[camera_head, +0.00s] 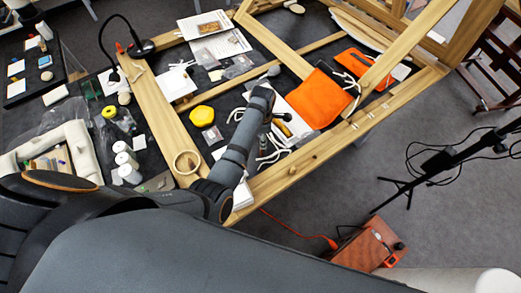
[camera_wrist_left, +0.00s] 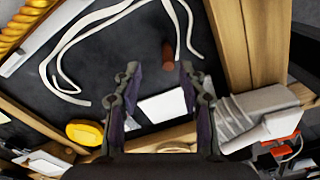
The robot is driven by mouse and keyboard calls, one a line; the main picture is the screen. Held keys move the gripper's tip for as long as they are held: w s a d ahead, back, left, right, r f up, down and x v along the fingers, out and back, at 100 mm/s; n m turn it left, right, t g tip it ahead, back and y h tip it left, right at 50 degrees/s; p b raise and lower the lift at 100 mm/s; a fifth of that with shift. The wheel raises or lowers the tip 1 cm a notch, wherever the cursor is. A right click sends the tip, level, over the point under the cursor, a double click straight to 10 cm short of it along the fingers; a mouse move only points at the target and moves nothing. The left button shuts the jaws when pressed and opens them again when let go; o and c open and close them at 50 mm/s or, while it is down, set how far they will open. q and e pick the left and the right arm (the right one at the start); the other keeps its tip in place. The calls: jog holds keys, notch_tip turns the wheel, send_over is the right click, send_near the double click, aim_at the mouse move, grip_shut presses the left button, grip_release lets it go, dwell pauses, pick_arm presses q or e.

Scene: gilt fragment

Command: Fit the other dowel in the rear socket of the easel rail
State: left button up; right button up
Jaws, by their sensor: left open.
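My left gripper (camera_head: 280,116) reaches over the dark work surface inside the large wooden frame. In the left wrist view the left gripper (camera_wrist_left: 160,70) is open, with its two dark fingers apart. A short reddish-brown dowel (camera_wrist_left: 168,50) shows just beyond and between the fingertips, nearer the right one. Nothing is held. A wooden rail (camera_head: 325,150) runs along the near right side, with a small wooden peg (camera_head: 292,170) on it. I cannot make out which socket is the rear one. My right gripper is not in view.
White cord (camera_wrist_left: 70,60) loops around the dowel area. A white card (camera_wrist_left: 162,106) lies below the fingers. An orange pouch (camera_head: 318,98), a yellow round thing (camera_head: 202,116) and white jars (camera_head: 124,160) lie within or beside the frame. A black stand (camera_head: 440,160) is at right.

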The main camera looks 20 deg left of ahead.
aim_at(261, 151)
pick_arm(q)
jog(key=f, duration=0.1)
jog(key=s+f, duration=0.1)
jog(key=shift+f, duration=0.4)
notch_tip(261, 151, down, 2)
jog(key=shift+s+d, duration=0.1)
jog(key=c, duration=0.8)
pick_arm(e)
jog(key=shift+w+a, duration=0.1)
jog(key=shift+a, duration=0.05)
